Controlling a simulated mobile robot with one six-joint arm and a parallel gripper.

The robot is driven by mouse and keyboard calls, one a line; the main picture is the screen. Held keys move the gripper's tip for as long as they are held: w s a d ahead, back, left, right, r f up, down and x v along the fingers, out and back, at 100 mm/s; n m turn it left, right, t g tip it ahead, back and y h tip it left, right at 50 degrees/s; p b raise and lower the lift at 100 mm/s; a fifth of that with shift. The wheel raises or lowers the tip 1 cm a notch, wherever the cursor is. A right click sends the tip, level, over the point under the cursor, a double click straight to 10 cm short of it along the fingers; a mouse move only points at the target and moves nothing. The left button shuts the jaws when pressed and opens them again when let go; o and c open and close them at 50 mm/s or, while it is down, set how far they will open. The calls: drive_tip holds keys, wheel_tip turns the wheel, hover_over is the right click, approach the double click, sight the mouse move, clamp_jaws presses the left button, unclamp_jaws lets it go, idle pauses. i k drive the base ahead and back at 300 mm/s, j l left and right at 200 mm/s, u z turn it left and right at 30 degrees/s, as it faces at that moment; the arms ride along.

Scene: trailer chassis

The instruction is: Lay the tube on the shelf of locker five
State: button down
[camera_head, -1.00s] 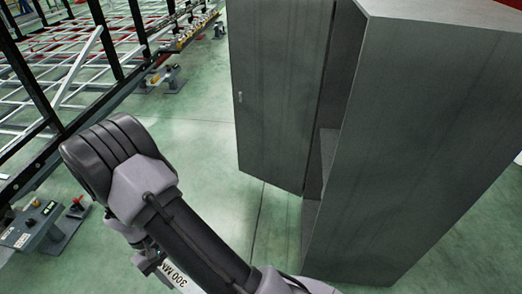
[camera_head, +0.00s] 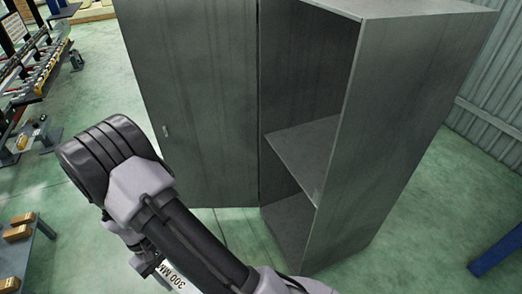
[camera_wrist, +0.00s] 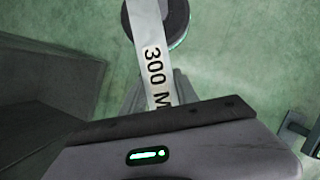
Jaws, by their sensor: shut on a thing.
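A pale tube (camera_wrist: 147,40) lettered "300 M" shows in the wrist view, with a dark round end at the top. Its lettered part (camera_head: 172,277) also shows low in the head view. My gripper (camera_head: 150,264) is shut on it; the fingertips are mostly hidden. A grey locker (camera_head: 405,120) stands ahead to the right with its door (camera_head: 190,110) swung open to the left. Inside, a bare middle shelf (camera_head: 305,148) faces me, above the locker's floor. No locker number is visible. The gripper and tube are outside the locker, to its lower left.
A bench with boxes (camera_head: 15,232) is at the lower left. A rack with fittings (camera_head: 35,75) stands at the far left. A blue post (camera_head: 497,250) is at the lower right, near a corrugated wall (camera_head: 490,110). Green floor is clear around the locker.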

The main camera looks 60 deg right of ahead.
sight(308, 161)
drive_tip(key=i+z, duration=0.15)
drive_tip(key=z, duration=0.35)
drive_tip(key=i+z, duration=0.2)
drive_tip(key=z, duration=0.3)
drive_tip(key=i+z, duration=0.2)
drive_tip(key=z, duration=0.3)
drive_tip(key=i+j+z, duration=0.1)
drive_tip(key=z, duration=0.4)
drive_tip(key=i+j+z, duration=0.15)
drive_tip(key=z, duration=0.35)
drive_tip(key=j+z, duration=0.3)
drive_tip(key=z, duration=0.2)
drive_tip(key=i+j+z, duration=0.15)
drive_tip(key=z, duration=0.2)
drive_tip(key=i+j+z, duration=0.15)
drive_tip(key=j+z, duration=0.15)
drive_tip(key=i+j+z, duration=0.1)
drive_tip(key=j+z, duration=0.25)
